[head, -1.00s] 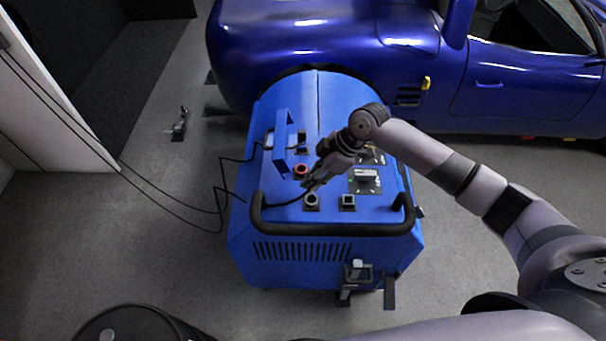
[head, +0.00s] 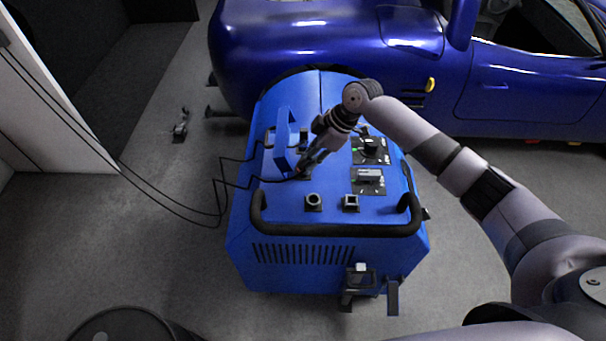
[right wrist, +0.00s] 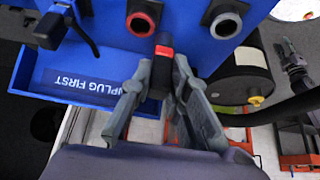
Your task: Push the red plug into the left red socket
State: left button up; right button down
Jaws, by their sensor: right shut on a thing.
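The red plug (right wrist: 164,62), a dark body with a red band, is between the fingers of my right gripper (right wrist: 160,88) in the right wrist view. The gripper is shut on it. Its front end is close to a red-ringed socket (right wrist: 140,24) on the blue panel; I cannot tell whether they touch. In the head view my right gripper (head: 302,170) is low over the blue machine (head: 290,225) and covers the red socket there. My left gripper is not in view.
A grey-ringed socket (right wrist: 226,24) is beside the red-ringed one. A blue flap marked "UNPLUG FIRST" (right wrist: 70,82) stands close to the gripper. A black handle bar (head: 330,229) crosses the machine's front edge. Black cables (head: 170,200) run left. A blue car (head: 330,40) stands behind.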

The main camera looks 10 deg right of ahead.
jog(key=w+b, duration=0.2)
jog(key=w, duration=0.1)
jog(key=shift+w, duration=0.2)
dwell(0.5)
jog(key=shift+f, duration=0.45)
jog(key=shift+f, duration=0.1)
dwell(0.4)
jog(key=shift+f+b, duration=1)
jog(key=shift+f, duration=0.4)
